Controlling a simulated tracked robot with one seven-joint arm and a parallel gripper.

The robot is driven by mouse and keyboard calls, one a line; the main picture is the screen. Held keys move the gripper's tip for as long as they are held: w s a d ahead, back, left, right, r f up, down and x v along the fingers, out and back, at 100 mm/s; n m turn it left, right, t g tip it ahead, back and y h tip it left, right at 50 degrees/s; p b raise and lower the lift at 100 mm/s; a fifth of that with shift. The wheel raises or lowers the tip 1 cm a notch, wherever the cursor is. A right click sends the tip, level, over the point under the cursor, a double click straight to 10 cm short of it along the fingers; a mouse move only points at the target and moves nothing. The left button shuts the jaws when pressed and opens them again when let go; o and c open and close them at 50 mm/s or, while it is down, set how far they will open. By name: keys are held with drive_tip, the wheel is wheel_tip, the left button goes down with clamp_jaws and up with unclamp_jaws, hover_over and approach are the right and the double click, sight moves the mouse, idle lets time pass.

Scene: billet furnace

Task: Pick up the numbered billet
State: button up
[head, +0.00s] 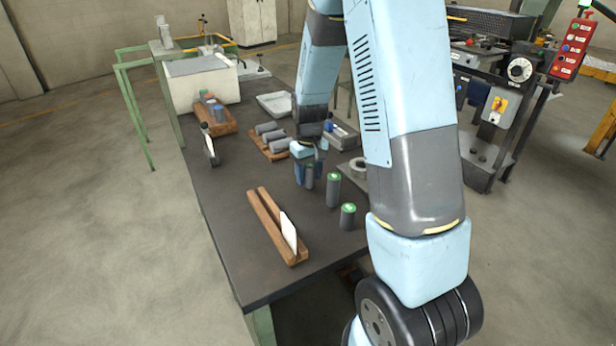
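Several grey cylindrical billets stand upright on the dark table (225,225). One billet with a green top (333,191) stands near the middle. Another green-topped billet (348,217) stands nearer the right edge. A third billet (308,178) is at my gripper (309,172), which points down over the table with its blue fingers beside that billet. Whether the fingers touch or grip it is too small to tell. No number is readable on any billet. My arm hides part of the table's right side.
A wooden slotted holder with a white card (264,222) lies at the front. Wooden trays hold more billets (270,128) (208,100) farther back. The table's left middle is clear.

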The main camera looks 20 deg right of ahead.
clamp_jaws()
drive_tip(key=shift+r, duration=0.1)
idle(0.5)
